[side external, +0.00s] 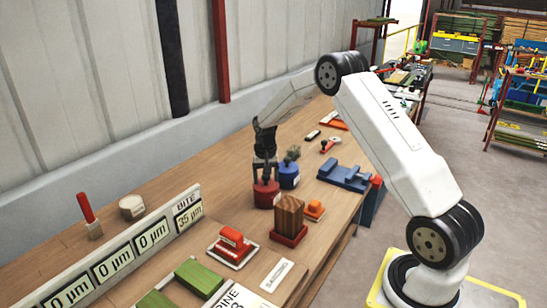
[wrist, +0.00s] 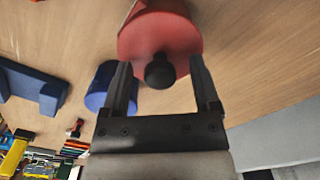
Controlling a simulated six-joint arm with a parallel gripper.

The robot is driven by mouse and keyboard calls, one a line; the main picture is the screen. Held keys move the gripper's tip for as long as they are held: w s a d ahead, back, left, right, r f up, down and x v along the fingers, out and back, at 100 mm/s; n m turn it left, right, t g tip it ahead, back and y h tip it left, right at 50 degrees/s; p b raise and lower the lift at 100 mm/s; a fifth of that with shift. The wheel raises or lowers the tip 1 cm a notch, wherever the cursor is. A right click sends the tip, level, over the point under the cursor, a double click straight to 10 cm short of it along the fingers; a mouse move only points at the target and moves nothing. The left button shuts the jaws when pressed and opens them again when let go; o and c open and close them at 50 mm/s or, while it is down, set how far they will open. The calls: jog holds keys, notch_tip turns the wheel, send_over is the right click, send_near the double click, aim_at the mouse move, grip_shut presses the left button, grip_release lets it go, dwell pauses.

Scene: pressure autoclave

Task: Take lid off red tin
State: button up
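The red tin (side external: 266,194) stands upright on the wooden bench in the side view. In the wrist view its round red lid (wrist: 150,35) faces the camera, with a black knob (wrist: 160,71) at its near part. My gripper (side external: 264,170) points down directly above the red tin. In the wrist view my gripper (wrist: 161,64) is open, with one finger on each side of the knob and a gap on both sides. The seam between lid and tin is too small to make out.
A blue tin (side external: 289,176) stands close beside the red one; it also shows in the wrist view (wrist: 101,86), by the left finger. A wooden block on a red base (side external: 288,222) stands in front. A blue fixture (side external: 345,177) lies to the right.

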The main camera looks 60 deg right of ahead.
aim_at(266, 176)
grip_shut()
jog(key=shift+r, duration=0.15)
jog(key=shift+r, duration=0.6)
notch_tip(266, 176, up, 2)
jog(key=s+a+r, duration=0.2)
jog(key=s+r, duration=0.2)
jog(key=s, duration=0.2)
jog(key=s+a+r, duration=0.2)
jog(key=s+r, duration=0.3)
jog(key=s, duration=0.2)
jog(key=shift+a+r, duration=0.25)
jog(key=shift+a, duration=0.15)
jog(key=shift+s, duration=0.1)
